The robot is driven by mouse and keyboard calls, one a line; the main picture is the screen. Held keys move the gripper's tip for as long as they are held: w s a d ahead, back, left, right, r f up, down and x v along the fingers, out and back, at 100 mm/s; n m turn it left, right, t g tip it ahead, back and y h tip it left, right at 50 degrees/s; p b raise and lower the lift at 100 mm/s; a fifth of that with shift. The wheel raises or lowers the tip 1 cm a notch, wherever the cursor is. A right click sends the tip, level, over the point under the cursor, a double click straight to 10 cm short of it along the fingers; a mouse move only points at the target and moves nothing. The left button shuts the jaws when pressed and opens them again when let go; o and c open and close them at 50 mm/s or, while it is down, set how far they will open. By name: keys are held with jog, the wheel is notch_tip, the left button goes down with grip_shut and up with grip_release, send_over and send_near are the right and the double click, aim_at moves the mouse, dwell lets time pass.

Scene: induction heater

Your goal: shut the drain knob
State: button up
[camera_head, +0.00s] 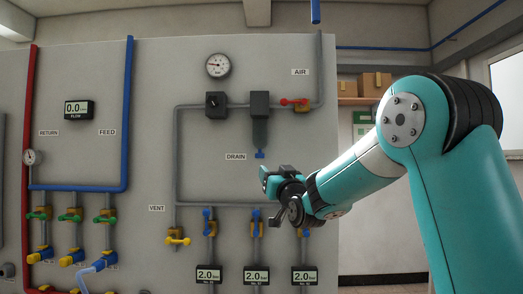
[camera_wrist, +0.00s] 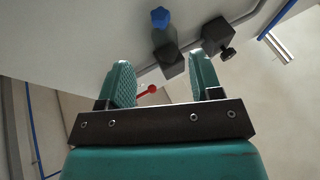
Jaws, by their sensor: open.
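The drain knob (camera_head: 260,154) is a small blue knob under the dark bowl (camera_head: 260,131) of the air unit, just right of the DRAIN label (camera_head: 235,157). In the wrist view the blue knob (camera_wrist: 160,17) shows at the top, beyond the fingertips, with the bowl (camera_wrist: 165,41) beside it. My gripper (camera_head: 270,179) is a little below and right of the knob in the head view, apart from it. In the wrist view its two teal fingers (camera_wrist: 162,80) are spread with nothing held between them. Whether the knob is open or shut cannot be told.
A red-handled valve (camera_head: 294,102) sits on the grey pipe to the upper right, beside the AIR label. Blue-handled valves (camera_head: 209,217) and meters (camera_head: 257,275) are below. A yellow vent valve (camera_head: 177,238) is lower left.

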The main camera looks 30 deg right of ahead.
aim_at(261, 157)
jog(key=p+x, duration=0.6)
jog(key=x, duration=0.4)
jog(key=shift+r, duration=0.1)
jog(key=shift+w, duration=0.45)
jog(key=c, duration=0.9)
